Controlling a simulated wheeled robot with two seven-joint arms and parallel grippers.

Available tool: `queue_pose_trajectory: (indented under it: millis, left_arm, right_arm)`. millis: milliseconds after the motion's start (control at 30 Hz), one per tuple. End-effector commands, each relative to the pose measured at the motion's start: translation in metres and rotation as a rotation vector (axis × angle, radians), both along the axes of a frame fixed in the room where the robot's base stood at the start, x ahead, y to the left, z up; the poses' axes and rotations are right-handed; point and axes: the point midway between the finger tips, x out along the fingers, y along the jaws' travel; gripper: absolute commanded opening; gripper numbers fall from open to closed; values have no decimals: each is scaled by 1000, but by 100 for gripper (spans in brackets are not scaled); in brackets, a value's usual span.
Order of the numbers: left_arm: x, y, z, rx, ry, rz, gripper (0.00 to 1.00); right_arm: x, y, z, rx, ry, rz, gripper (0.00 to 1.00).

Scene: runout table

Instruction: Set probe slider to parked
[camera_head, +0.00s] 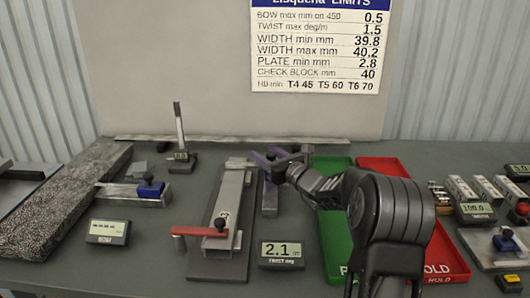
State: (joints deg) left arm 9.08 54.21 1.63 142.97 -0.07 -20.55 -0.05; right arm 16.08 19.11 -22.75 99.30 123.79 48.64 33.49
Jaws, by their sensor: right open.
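A slider with a blue knob (151,187) sits at the right end of a short metal rail (118,191), left of centre; I take it to be the probe slider, but no label confirms this. My left gripper is not in view.
A red lever (200,232) sits across the bar's near end. A display (282,255) reads 2.1; a BOW display (107,232) stands left. A green tray (333,215) and red tray (443,252) lie right, partly behind my arm. A thin post (179,125) stands at the back.

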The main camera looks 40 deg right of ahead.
Motion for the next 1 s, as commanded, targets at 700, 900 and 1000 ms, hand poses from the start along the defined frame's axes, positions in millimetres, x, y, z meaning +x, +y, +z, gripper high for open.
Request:
queue_pose_trajectory:
  millis: [700,900,1000]
  left_arm:
    - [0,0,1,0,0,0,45]
    - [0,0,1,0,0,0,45]
    - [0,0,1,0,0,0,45]
  right_arm:
    - [4,0,0,1,0,0,16]
    - [4,0,0,1,0,0,0]
    - [4,0,0,1,0,0,0]
